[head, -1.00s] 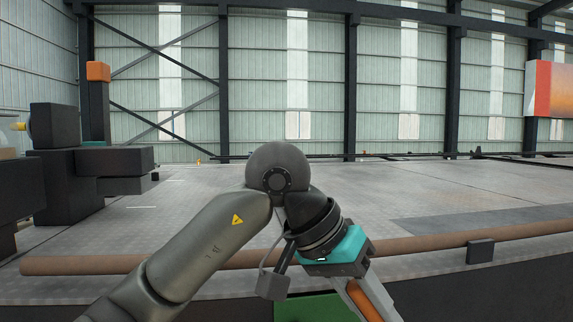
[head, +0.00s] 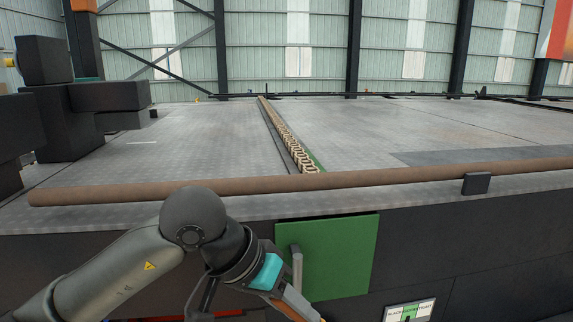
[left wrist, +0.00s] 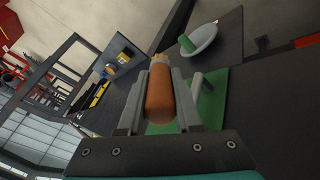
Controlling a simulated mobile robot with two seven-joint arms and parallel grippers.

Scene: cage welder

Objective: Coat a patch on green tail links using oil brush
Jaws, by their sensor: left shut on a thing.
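My left gripper (head: 296,304) is low in the head view, in front of the bench. It is shut on the oil brush, whose orange-brown handle (left wrist: 160,98) lies between the fingers in the left wrist view. A paler tip shows at the handle's far end. A chain of tan links (head: 283,132) runs away from me across the bench top. Its near end lies just behind the brown rail, with a green strip along its right side; whether the links themselves are green I cannot tell. The brush is well apart from the chain. My right gripper is not in view.
The brown rail (head: 220,187) runs along the bench's front edge. A green panel (head: 345,262) is on the bench front, beside my gripper. A dark machine (head: 65,110) stands at the left. A pale bowl (left wrist: 201,42) with a green cylinder shows in the wrist view. The bench top is largely clear.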

